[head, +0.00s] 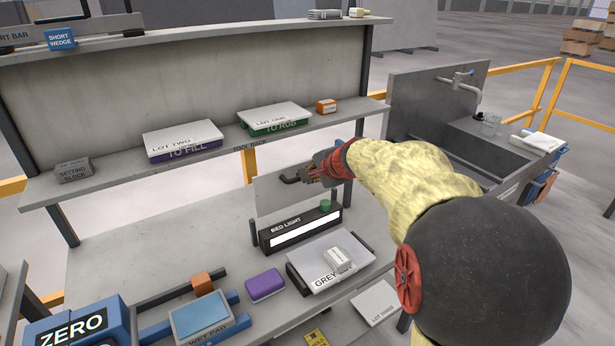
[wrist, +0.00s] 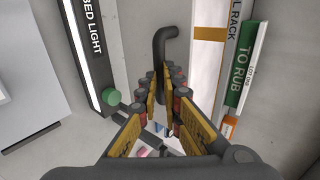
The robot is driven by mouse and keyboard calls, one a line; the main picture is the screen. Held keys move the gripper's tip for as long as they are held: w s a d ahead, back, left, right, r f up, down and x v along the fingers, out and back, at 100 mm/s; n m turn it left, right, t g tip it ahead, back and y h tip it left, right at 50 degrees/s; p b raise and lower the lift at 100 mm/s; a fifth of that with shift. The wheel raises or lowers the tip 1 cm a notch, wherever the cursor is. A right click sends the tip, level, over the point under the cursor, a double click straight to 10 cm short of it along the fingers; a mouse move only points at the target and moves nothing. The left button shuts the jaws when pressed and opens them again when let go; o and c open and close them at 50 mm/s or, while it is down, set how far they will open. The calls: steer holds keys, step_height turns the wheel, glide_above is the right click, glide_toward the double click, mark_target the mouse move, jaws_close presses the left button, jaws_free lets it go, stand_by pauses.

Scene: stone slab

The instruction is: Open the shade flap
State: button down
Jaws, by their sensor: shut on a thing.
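The shade flap (head: 270,195) is a plain light grey panel standing behind the bed light in the head view. A dark bent handle (head: 290,179) sticks out near its upper edge. My gripper (head: 310,174) comes in from the right at this handle. In the wrist view the hooked handle (wrist: 160,45) runs down between the fingers of my gripper (wrist: 163,80), which are shut on it. The bed light (head: 300,228) is a black box with a bright white strip and a green knob (head: 325,205). My gripper partly hides the flap's right side.
A shelf above holds the purple TO FILL tray (head: 185,147), the green TO RUB tray (head: 274,128) and an orange block (head: 326,106). A grey-topped box (head: 318,278), a purple block (head: 265,285) and a WET PAD (head: 200,316) lie in front. A sink (head: 460,150) stands right.

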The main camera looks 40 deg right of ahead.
steer(key=c, duration=2.3)
jaws_free()
steer(key=f, duration=0.1)
steer(key=s+f, duration=0.1)
steer(key=f, duration=0.1)
steer(key=shift+s+a+f+g, duration=0.1)
steer(key=shift+a+f+g, duration=0.05)
steer(key=shift+f+g, duration=0.15)
steer(key=o, duration=0.5)
steer(key=shift+w, duration=0.2)
steer(key=shift+c, duration=0.2)
steer(key=r+v, duration=0.1)
steer(key=v, duration=1.2)
steer(key=shift+w+d, duration=0.25)
steer(key=shift+w, duration=0.2)
